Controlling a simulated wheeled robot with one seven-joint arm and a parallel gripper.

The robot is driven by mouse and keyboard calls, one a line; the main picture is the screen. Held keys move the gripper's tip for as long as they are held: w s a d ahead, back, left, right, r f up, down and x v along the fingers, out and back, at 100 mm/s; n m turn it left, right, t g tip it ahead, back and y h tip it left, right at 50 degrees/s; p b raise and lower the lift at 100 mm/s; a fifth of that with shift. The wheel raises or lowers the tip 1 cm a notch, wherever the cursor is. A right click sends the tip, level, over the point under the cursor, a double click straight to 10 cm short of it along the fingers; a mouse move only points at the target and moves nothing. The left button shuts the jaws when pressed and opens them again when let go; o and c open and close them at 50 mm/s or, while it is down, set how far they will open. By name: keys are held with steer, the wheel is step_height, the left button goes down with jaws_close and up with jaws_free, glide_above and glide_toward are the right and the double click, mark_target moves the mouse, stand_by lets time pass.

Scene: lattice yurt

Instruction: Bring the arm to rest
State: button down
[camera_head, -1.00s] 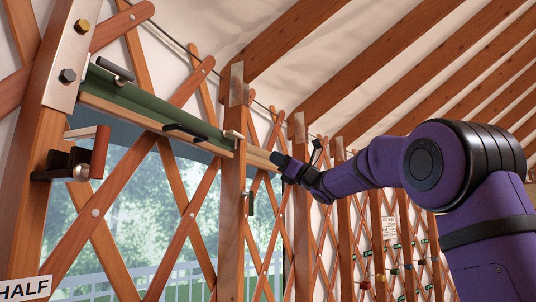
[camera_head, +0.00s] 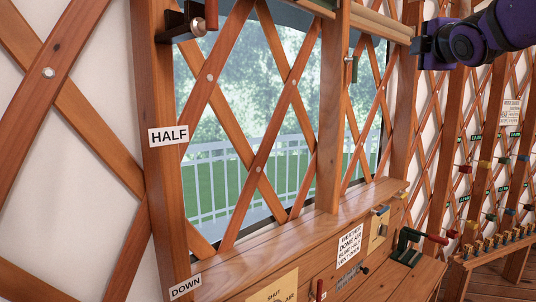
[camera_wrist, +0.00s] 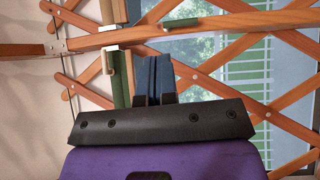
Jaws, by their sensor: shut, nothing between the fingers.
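My gripper (camera_head: 416,46) is at the upper right of the head view, in front of the lattice and beside an upright post. Part of my purple arm is cut off by the picture edge. In the wrist view my gripper (camera_wrist: 157,62) points at the lattice wall, its two blue-grey fingers side by side, shut and empty. A wooden rail (camera_wrist: 195,27) with a small green handle (camera_wrist: 181,26) crosses beyond the fingertips. I cannot tell the exact gap between the fingers and the rail.
A lattice-covered window (camera_head: 235,120) fills the middle. Below it is a wooden ledge (camera_head: 310,225) with signs and a green clamp-like fixture with a red handle (camera_head: 436,239). A HALF label (camera_head: 168,135) and a DOWN label (camera_head: 186,287) mark the left post. Pegs line the right wall.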

steer(key=s+a+f+m+g, duration=0.1)
steer(key=s+f+m+g, duration=0.5)
steer(key=s+f, duration=0.8)
steer(key=s+a+f+m+g, duration=0.2)
steer(key=s+f+m+g, duration=0.5)
steer(key=s+f+m, duration=0.5)
steer(key=s+f, duration=0.3)
steer(key=s, duration=0.2)
steer(key=shift+s+a+f, duration=0.25)
steer(key=shift+a, duration=0.05)
